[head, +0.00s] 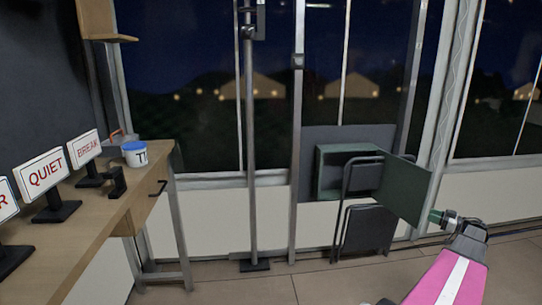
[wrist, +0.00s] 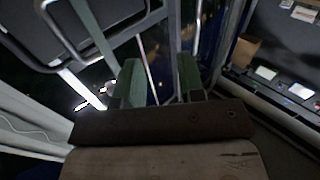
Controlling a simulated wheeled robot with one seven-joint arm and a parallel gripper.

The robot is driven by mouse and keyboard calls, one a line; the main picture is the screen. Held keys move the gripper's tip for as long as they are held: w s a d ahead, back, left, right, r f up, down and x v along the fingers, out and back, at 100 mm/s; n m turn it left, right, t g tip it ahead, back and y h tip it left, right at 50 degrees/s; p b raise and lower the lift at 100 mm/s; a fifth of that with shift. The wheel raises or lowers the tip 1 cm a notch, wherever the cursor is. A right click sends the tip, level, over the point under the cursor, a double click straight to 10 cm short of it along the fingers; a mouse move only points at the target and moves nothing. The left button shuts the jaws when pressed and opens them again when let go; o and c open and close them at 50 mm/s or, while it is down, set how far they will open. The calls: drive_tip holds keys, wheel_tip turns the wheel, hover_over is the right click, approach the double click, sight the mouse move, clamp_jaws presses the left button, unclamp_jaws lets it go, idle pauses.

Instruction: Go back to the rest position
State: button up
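My gripper (head: 440,217) is at the lower right in the head view, at the end of my pink and white arm. Its green fingers point left, close in the picture to the lower edge of an open green cabinet door (head: 408,190); I cannot tell whether they touch it. In the wrist view my gripper (wrist: 160,80) shows two green fingers set apart with a clear gap between them. The gap shows only dark window and frame, so the gripper is open and empty.
A green wall cabinet (head: 330,172) stands open behind a dark folding chair (head: 366,228). A wooden desk (head: 110,212) at left holds signs, including a QUIET sign (head: 43,175), and a blue-lidded tub (head: 135,153). A vertical pole (head: 251,150) stands mid-view. Floor (head: 325,288) in front is clear.

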drive_tip(key=w+a+r+m+t+h, duration=0.45)
drive_tip(key=w+a+t+h, duration=0.25)
drive_tip(key=w+a+h, duration=0.4)
drive_tip(key=a+f+m+g+h, duration=0.2)
drive_tip(key=a+m+h, duration=0.45)
drive_tip(key=a, duration=0.25)
drive_tip(key=s+a+f+g+y, duration=0.1)
drive_tip(key=s+a+f+g, duration=0.2)
drive_tip(key=s+a, duration=0.6)
drive_tip(key=s+a+f+g+y, duration=0.1)
drive_tip(key=s+a+f+g, duration=0.3)
drive_tip(key=s+a+g, duration=0.4)
drive_tip(key=s+a+f+g+y, duration=0.1)
drive_tip(key=s+a+f+g, duration=0.3)
drive_tip(key=s+a, duration=0.8)
drive_tip(key=a+g, duration=0.1)
drive_tip(key=a, duration=0.5)
drive_tip(key=shift+s+g, duration=0.15)
drive_tip(key=shift+g, duration=0.25)
drive_tip(key=shift+f+y, duration=0.1)
drive_tip(key=shift+y, duration=0.15)
